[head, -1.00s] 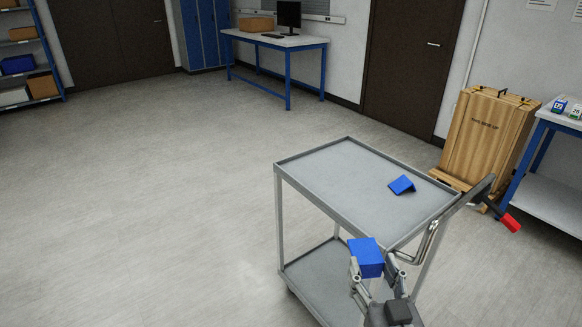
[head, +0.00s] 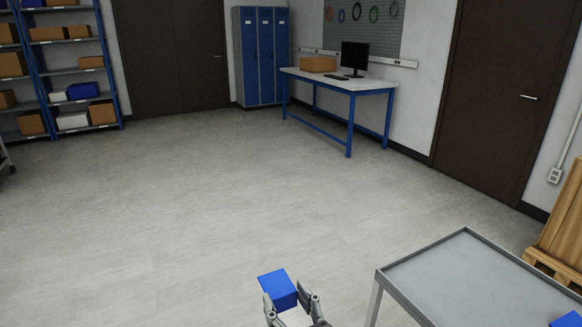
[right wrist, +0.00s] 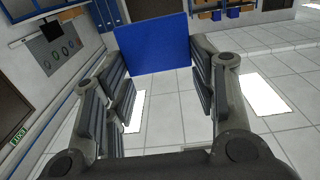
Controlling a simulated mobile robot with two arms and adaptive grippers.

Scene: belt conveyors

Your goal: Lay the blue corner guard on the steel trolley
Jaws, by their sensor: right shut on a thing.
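My right gripper (head: 292,302) is shut on a blue corner guard (head: 278,287) at the bottom of the head view. The guard also shows between the fingers in the right wrist view (right wrist: 153,43). The steel trolley (head: 462,262) stands at the lower right of the head view, its near and right parts cut off. The held guard is to the left of the trolley top in the picture, apart from it. A second blue corner guard (head: 568,320) lies on the trolley top at the right edge, partly cut off. My left gripper is not in view.
A workbench (head: 340,80) with a monitor, blue lockers (head: 260,55) and shelves (head: 75,70) line the back. Open floor (head: 200,205) lies ahead and left.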

